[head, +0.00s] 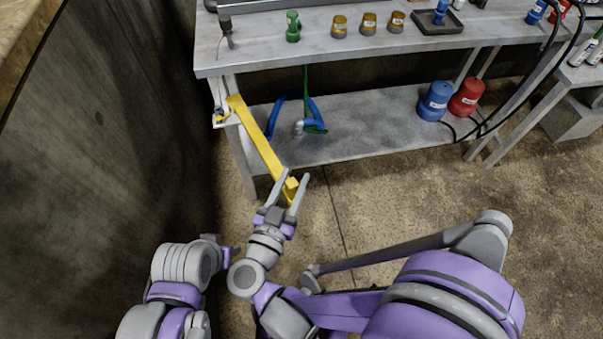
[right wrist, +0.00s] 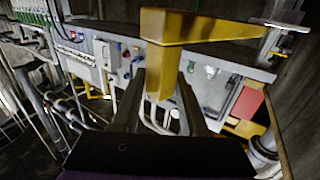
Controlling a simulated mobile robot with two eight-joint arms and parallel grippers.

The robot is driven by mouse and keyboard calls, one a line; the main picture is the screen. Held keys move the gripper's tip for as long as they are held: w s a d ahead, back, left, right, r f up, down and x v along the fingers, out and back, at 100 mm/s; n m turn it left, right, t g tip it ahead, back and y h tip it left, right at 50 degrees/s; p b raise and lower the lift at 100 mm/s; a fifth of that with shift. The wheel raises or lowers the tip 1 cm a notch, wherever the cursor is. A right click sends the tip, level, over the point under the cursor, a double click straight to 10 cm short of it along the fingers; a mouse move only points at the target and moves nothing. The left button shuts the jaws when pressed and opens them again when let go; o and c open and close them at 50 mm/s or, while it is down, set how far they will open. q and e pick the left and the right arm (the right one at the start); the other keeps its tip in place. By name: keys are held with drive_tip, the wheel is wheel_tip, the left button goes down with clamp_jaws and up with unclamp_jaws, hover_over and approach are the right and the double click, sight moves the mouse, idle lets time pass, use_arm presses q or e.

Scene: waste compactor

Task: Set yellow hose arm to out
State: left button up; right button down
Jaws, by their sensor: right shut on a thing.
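The yellow hose arm (head: 262,145) is a long bar hinged at a bracket on the left end of the workbench. It points out from the bench, down and to the right in the head view. My right gripper (head: 292,189) is at its free end, with one finger on each side, and is shut on its end peg. In the right wrist view the yellow hose arm (right wrist: 205,27) crosses the top, and its peg hangs between the fingers of my right gripper (right wrist: 160,98). My left arm is low at the left of the head view; its fingers cannot be made out.
The grey workbench (head: 270,54) holds a green item, several small jars and a dark tray (head: 437,28). Its lower shelf (head: 370,130) carries a blue and a red canister. A dark wall (head: 110,130) stands close on the left. The floor in front is clear.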

drive_tip(key=shift+s+r, duration=0.1)
drive_tip(key=shift+s, duration=0.25)
idle(0.5)
drive_tip(key=c, duration=0.9)
unclamp_jaws()
drive_tip(key=shift+o, duration=1.4)
drive_tip(key=shift+s+r, duration=0.1)
drive_tip(key=shift+s, duration=0.1)
drive_tip(key=shift+w, duration=0.1)
drive_tip(key=shift+a, duration=0.1)
drive_tip(key=v, duration=0.7)
drive_tip(key=shift+s+p, duration=0.2)
drive_tip(key=shift+p, duration=0.1)
drive_tip(key=shift+a, duration=0.1)
